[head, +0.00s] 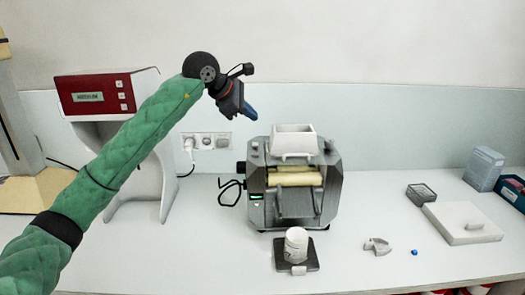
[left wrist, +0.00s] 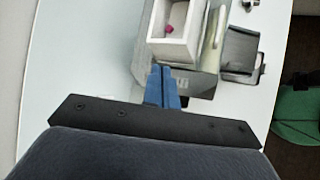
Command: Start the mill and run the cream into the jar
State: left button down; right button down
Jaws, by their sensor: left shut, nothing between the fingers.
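The mill (head: 327,190) is a grey machine in the middle of the bench with pale yellow rollers (head: 295,178) and a small lit green display (head: 256,196). A white hopper (head: 294,140) sits on top; the left wrist view shows its opening (left wrist: 192,48) with a small pink thing (left wrist: 169,29) inside. The white jar (head: 297,242) stands on a dark plate in front of the mill; its contents cannot be made out. My left gripper (head: 250,114) has its blue fingers shut and empty, raised left of the hopper. The fingers (left wrist: 162,87) also show near the hopper in the left wrist view. My right gripper is out of view.
A red-and-white device (head: 105,92) stands at left, near a wall socket (head: 206,141) with a plugged cable. At right lie a white slab (head: 470,222), a dark box (head: 420,193), a small white piece (head: 377,246) and a blue bit (head: 414,252). Bench left of the jar is clear.

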aim_at(252, 154)
pick_arm(q)
jog(key=shift+w+d+f, duration=0.1)
jog(key=shift+d+f, duration=0.1)
jog(key=shift+d, duration=0.05)
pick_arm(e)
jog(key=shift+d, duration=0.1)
